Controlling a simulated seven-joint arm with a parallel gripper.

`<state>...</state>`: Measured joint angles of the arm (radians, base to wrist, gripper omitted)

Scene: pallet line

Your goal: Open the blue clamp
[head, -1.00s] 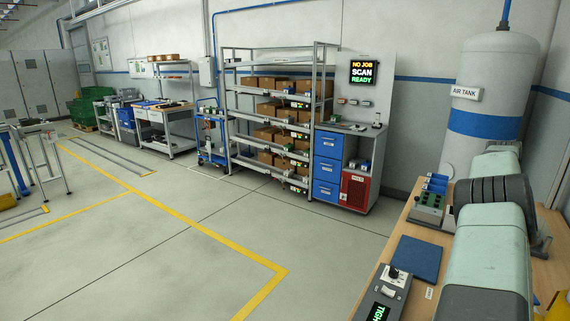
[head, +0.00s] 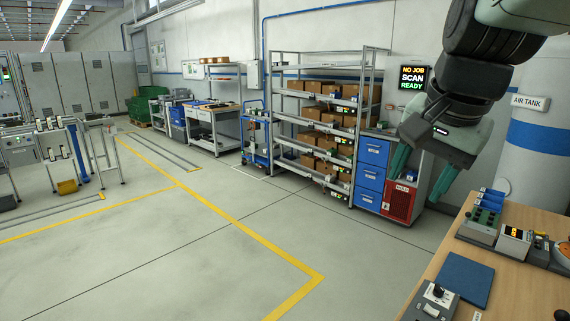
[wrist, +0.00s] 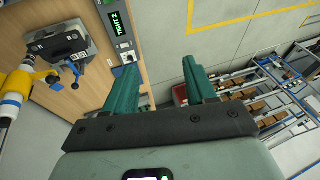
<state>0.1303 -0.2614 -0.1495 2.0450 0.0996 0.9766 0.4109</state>
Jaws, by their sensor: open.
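My gripper (head: 418,182) hangs at the upper right of the head view, in front of the shelf and blue drawers. It is open, with two green fingers apart and nothing between them; they also show in the wrist view (wrist: 160,68). In the wrist view, a dark fixture on a grey base (wrist: 62,45) stands on the wooden bench at the left. A small dark-blue lever or clamp part (wrist: 75,70) sits at its edge, to the left of my gripper and well apart from it. I cannot tell its exact position. No clamp can be made out in the head view.
The wooden bench (head: 530,290) bears a blue mat (head: 464,278), a control box with a knob (head: 436,297) and several small devices. A yellow part with a blue-and-white section (wrist: 12,98) stands near the fixture.

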